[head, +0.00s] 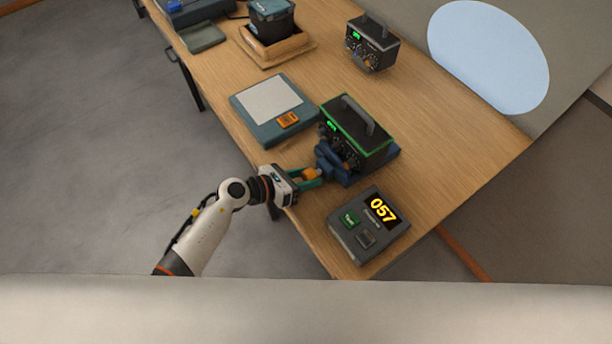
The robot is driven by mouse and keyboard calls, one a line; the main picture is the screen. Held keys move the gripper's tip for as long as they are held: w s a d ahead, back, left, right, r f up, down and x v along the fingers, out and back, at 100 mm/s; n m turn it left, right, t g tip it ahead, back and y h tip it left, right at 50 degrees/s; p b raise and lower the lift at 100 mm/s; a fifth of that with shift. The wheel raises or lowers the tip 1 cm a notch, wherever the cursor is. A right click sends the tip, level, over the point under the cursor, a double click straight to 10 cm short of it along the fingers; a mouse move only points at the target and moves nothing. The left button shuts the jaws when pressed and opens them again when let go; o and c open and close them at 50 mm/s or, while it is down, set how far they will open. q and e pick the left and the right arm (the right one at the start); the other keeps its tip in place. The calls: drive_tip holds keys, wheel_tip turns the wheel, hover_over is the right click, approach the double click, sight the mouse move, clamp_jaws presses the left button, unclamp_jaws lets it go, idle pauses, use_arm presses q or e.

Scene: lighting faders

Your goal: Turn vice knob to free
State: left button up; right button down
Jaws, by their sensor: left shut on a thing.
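The vice is a blue body (342,172) on the wooden table, with a black box with green edges and a carry handle (355,130) sitting in it. The vice knob (312,174) is orange-yellow and sticks out of the vice's left side. My left gripper (309,177) has green fingers and is shut on the knob, one finger on each side of it. Part of the knob is hidden by the fingers. My right gripper is not in view.
A grey console (348,244) with a green button and a display reading 057 stands close to the right of my gripper. A blue-grey scale-like pad (258,122) with an orange tag lies behind. Another black box (372,48) and a wooden tray (300,42) stand farther back.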

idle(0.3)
use_arm(q)
drive_tip(key=o, duration=0.7)
drive_tip(key=shift+s+a, duration=0.15)
drive_tip(key=shift+a, duration=0.15)
drive_tip(key=b+v, duration=0.2)
drive_tip(key=v, duration=0.9)
drive_tip(key=shift+a, duration=0.15)
drive_tip(key=shift+r, duration=0.1)
drive_tip(key=shift+c, duration=0.2)
